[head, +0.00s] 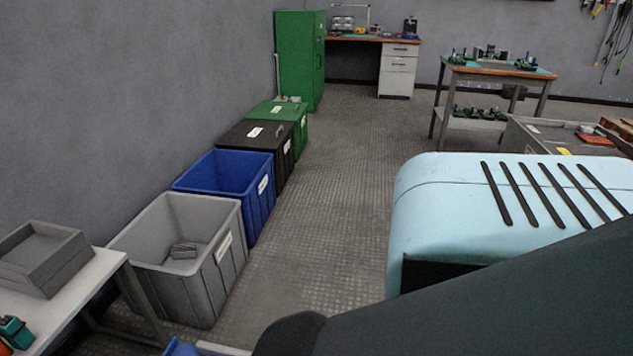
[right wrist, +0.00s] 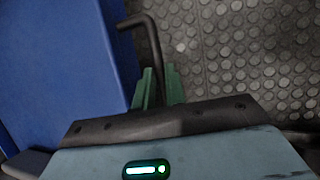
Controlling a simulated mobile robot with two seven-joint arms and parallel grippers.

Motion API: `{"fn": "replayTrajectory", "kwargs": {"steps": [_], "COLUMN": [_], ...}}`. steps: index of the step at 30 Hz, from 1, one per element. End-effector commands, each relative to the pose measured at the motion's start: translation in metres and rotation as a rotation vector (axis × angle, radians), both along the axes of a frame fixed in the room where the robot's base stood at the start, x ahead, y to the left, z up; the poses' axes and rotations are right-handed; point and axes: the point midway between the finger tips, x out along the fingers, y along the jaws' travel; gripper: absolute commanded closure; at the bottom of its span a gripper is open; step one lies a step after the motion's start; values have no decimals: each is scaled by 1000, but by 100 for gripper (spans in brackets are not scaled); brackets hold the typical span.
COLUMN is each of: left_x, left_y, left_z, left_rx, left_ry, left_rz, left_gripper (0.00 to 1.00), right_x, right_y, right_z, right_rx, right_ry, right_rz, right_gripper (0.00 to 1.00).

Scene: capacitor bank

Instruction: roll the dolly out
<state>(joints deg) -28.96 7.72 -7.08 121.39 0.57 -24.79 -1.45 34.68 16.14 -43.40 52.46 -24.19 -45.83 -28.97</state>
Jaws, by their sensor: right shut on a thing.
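In the right wrist view my right gripper (right wrist: 160,80) has its green fingers closed on a dark bent bar (right wrist: 142,22), which looks like the dolly's handle. A blue surface (right wrist: 50,70) lies left of the bar. It looks like part of the dolly, but I cannot see how the bar joins it. The wheels are not visible. In the head view only a small blue corner (head: 178,347) shows at the bottom edge; I cannot tell whether it is the same thing. My left gripper is out of view.
Grey (head: 165,290), blue (head: 225,185), black and green bins line the left wall. A white table (head: 85,285) stands at lower left. The studded floor aisle (head: 330,150) is clear to the back. A workbench (head: 492,70) stands at the back right.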

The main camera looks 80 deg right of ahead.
Motion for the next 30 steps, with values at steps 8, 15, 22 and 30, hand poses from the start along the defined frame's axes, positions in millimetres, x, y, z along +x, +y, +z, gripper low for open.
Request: {"fn": "replayTrajectory", "kwargs": {"steps": [8,15,22,30], "left_x": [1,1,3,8], "left_y": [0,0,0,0], "left_z": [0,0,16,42], "left_rx": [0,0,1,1], "left_ry": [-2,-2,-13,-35], "left_rz": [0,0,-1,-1], "left_gripper": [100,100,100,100], "right_x": [-8,-5,-8,-17], "right_y": [0,0,8,22], "right_z": [-2,0,20,57], "right_rx": [-3,-1,0,0], "right_ry": [13,8,6,7], "right_rz": [-2,-1,-1,-2], "right_gripper": [66,66,66,66]}}
